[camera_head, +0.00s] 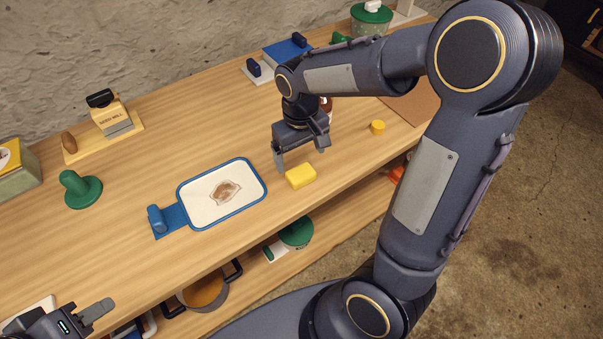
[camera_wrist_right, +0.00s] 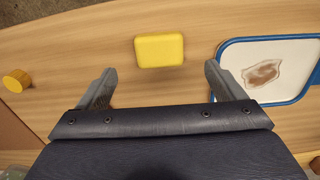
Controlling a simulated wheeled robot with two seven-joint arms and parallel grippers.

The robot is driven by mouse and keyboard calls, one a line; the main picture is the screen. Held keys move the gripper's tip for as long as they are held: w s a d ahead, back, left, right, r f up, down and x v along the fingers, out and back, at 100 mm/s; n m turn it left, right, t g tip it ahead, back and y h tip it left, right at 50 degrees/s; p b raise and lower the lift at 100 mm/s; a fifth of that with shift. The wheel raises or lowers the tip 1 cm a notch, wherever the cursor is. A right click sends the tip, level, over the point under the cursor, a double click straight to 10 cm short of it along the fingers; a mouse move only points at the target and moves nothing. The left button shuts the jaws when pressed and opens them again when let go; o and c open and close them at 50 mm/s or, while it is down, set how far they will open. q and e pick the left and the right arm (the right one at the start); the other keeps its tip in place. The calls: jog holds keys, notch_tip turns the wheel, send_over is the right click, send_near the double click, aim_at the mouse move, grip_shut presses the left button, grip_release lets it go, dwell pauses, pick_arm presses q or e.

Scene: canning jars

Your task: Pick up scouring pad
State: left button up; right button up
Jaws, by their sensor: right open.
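The scouring pad is a small yellow block (camera_head: 301,176) lying on the wooden table, just right of a blue-rimmed white tray. It also shows in the right wrist view (camera_wrist_right: 160,50), beyond and between the fingertips. My right gripper (camera_head: 300,160) is open and empty above the table, close to the pad; its fingers (camera_wrist_right: 158,85) spread wider than the pad and do not touch it. My left gripper (camera_head: 85,322) is only partly in view at the bottom left corner, away from the pad; whether it is open does not show.
The blue-rimmed tray (camera_head: 252,208) with a brown stain lies beside the pad. A round yellow piece (camera_head: 377,127) stands to the right. A green knob-shaped object (camera_head: 80,190) and a seed mill (camera_head: 110,117) stand further left. A lower shelf holds pots (camera_head: 203,291).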

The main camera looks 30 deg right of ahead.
aim_at(301, 172)
jog(key=shift+w+a+f, duration=0.1)
jog(key=shift+f, duration=0.55)
jog(key=f, duration=0.5)
jog(key=shift+d+f+p, duration=0.2)
jog(key=shift+p, duration=0.1)
jog(key=c, duration=1.1)
jog(key=shift+o, duration=0.2)
jog(key=shift+r, duration=0.1)
